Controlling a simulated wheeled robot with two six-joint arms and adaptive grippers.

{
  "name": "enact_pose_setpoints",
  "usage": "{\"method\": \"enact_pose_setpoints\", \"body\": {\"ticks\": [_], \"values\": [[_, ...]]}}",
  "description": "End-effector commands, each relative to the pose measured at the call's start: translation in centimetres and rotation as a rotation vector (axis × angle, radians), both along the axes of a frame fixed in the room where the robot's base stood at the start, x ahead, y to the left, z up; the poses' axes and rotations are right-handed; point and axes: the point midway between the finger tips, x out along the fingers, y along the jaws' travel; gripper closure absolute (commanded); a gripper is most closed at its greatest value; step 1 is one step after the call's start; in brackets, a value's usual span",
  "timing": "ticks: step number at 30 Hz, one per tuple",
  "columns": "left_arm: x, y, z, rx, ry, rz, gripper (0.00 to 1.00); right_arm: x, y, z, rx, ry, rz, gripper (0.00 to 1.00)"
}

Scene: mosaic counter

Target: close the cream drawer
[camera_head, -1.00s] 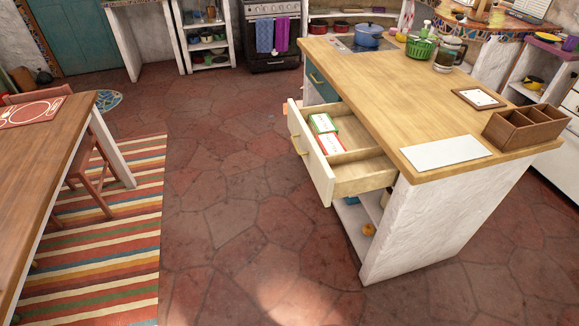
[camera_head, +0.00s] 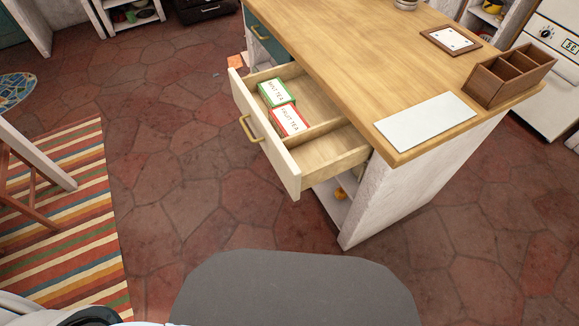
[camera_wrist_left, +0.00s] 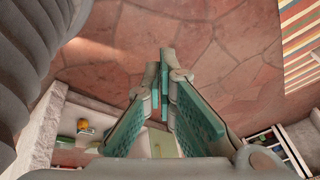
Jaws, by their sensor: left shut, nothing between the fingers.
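The cream drawer (camera_head: 280,158) stands pulled out from the left side of the wooden-topped island, with a brass handle (camera_head: 248,129) on its front. Inside lie a green and white box (camera_head: 277,92) and a red and white box (camera_head: 290,121); the near compartment looks empty. My left gripper (camera_wrist_left: 165,60) shows only in the left wrist view, shut and empty, with stone floor beyond its tips. I cannot tell its distance from the drawer. My right gripper is in no view.
The island top (camera_head: 345,65) carries a white sheet (camera_head: 425,121), a framed card (camera_head: 450,40) and a brown divided box (camera_head: 511,75). A teal drawer (camera_head: 265,35) sits farther along. Stone floor (camera_head: 175,170) is clear left of the drawer, up to a striped rug (camera_head: 75,235).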

Motion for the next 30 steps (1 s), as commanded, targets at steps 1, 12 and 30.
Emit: {"method": "enact_pose_setpoints", "body": {"ticks": [1,12,30], "values": [[5.8,1.7,-0.5,0.047,-0.151,-0.087,1.0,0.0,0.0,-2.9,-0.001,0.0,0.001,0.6],[29.7,-8.1,24.3,0.579,-1.471,-1.525,1.0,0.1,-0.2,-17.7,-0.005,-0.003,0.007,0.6],[33.1,-17.7,26.3,0.616,-1.536,-1.708,1.0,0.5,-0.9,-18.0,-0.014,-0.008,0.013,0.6]]}}
